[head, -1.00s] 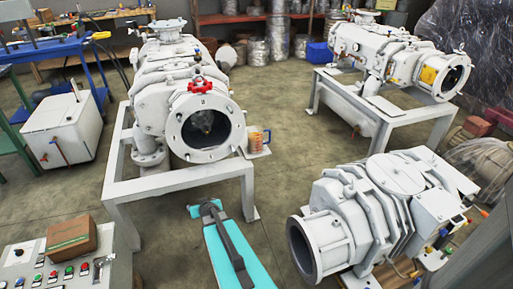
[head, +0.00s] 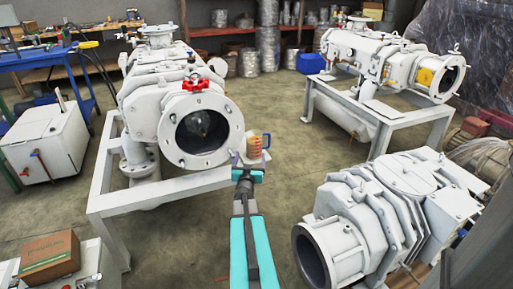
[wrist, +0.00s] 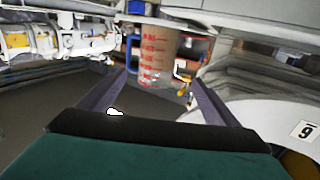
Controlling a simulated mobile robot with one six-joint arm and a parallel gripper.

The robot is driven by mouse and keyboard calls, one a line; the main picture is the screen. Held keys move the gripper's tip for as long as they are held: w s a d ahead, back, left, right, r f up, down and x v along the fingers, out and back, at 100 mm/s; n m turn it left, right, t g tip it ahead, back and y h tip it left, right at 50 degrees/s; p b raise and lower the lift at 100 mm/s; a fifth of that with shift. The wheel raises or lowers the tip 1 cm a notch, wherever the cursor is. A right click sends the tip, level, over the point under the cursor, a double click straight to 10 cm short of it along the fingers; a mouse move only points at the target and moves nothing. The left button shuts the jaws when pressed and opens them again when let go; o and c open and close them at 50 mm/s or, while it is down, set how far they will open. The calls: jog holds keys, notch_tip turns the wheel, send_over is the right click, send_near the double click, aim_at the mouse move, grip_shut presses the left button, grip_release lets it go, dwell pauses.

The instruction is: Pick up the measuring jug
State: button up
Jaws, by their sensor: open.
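The measuring jug (head: 253,147) is small and orange-tinted in the head view, with a blue handle on its right. It stands at the right of the near pump's round flange, on a small pale ledge. In the wrist view, which looks upside down, the clear jug (wrist: 158,58) shows red markings and its blue handle at the left. My gripper (head: 247,162) is open just in front of the jug. In the wrist view its two dark fingers (wrist: 160,80) lie either side of the jug's line; I cannot tell whether the tips reach past it.
The near pump's flange (head: 235,128) is close to the left of my gripper. Another pump (head: 375,205) stands at the lower right. A cardboard box (head: 50,257) sits on a control panel at the lower left. The floor beyond the jug is clear.

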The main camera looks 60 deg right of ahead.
aim_at(253, 146)
jog(key=shift+s+d, duration=0.1)
jog(key=shift+b+x, duration=0.55)
jog(key=shift+x, duration=3.7)
jog(key=shift+d, duration=0.15)
jog(key=shift+b+x, duration=0.75)
jog(key=shift+x, duration=1.7)
jog(key=shift+s+d, duration=0.1)
jog(key=shift+s, duration=0.05)
jog(key=c, duration=1.6)
jog(key=shift+r, duration=0.3)
